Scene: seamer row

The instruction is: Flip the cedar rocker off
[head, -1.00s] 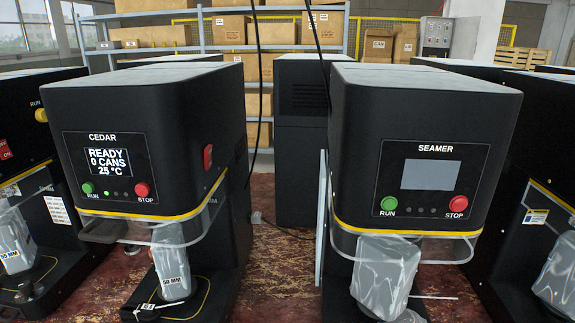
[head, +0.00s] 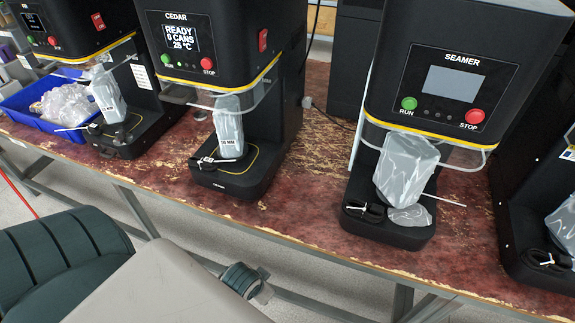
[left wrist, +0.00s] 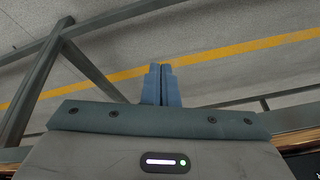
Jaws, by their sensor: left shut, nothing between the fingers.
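The cedar machine (head: 222,45) is black, with a lit screen reading READY, 0 CANS, 25 °C. Its red rocker (head: 263,40) is on its right side wall, high up near the front edge. The rocker's marks are too small to read. My left gripper (left wrist: 161,72) shows in the left wrist view with its two blue fingers together and empty, over floor and table framing. It is away from the rocker. My left arm crosses the lower left of the head view, in front of the table. My right gripper is not in view.
A machine marked SEAMER (head: 440,75) with a blank screen stands to the right. Another machine (head: 62,30), with its own red rocker (head: 98,21), stands to the left. A blue bin (head: 42,118) is at far left. Worn red tabletop (head: 310,180) is clear between cedar and SEAMER.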

